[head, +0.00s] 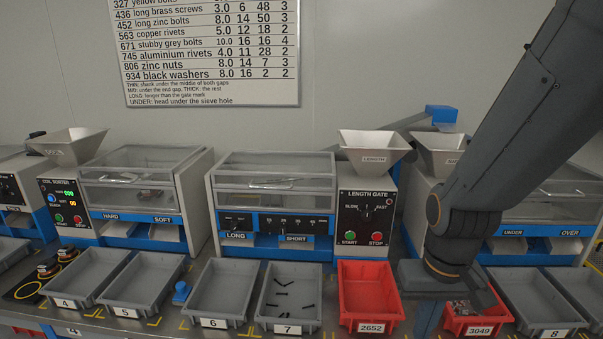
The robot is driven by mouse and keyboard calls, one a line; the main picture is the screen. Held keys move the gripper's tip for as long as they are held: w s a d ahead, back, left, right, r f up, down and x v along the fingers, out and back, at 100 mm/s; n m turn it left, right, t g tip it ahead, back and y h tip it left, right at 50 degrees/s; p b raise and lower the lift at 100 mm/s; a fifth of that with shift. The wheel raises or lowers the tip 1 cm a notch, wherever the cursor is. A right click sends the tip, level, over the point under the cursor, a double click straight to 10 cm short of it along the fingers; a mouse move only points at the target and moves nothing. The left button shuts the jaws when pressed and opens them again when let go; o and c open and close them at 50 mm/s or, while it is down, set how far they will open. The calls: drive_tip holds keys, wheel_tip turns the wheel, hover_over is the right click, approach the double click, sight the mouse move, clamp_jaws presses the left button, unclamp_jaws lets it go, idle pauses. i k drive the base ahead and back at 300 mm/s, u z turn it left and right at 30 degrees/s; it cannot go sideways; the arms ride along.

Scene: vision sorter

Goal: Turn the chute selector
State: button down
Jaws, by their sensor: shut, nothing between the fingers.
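A black strip with small knobs (290,223) sits above the LONG and SHORT outlets. I cannot tell which control is the chute selector. My gripper (440,283) is at the lower right, shut and empty, over the red bin 3049 and apart from the panel. Its fingertips are not clear.
Grey bins 6 (224,262) and 7 (313,291) and red bin 2652 (368,264) line the front. Bin 7 holds several dark screws. Red bin 3049 (463,325) holds small parts. My arm partly hides the right machine (545,208).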

sight(235, 226)
drive_tip(key=u, duration=1.7)
drive_tip(key=k, duration=0.5)
drive_tip(key=z, duration=0.55)
